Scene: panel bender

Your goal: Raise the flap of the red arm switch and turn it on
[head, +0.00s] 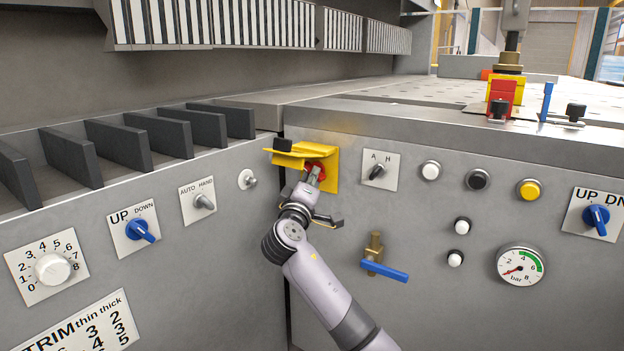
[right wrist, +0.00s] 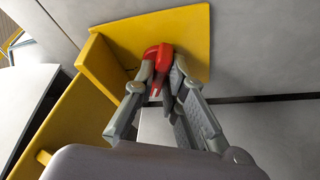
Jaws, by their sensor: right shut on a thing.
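The red arm switch (right wrist: 158,54) sits on a yellow backplate (right wrist: 192,35) on the machine's front panel. Its yellow flap (head: 299,152) is raised and stands out from the plate above the switch in the head view. My right gripper (head: 316,172) is under the flap, with its fingers closed around the red switch. In the right wrist view the fingers of my right gripper (right wrist: 160,82) are on either side of the red lever. The fingers and hand hide part of the switch in the head view. My left gripper is not in view.
An A/H selector (head: 376,171) is close on the right of the yellow plate. A brass valve with a blue handle (head: 385,270) sticks out below. A grey knob (head: 247,179) and dark fins (head: 120,146) are on the left. A pressure gauge (head: 520,265) is at the right.

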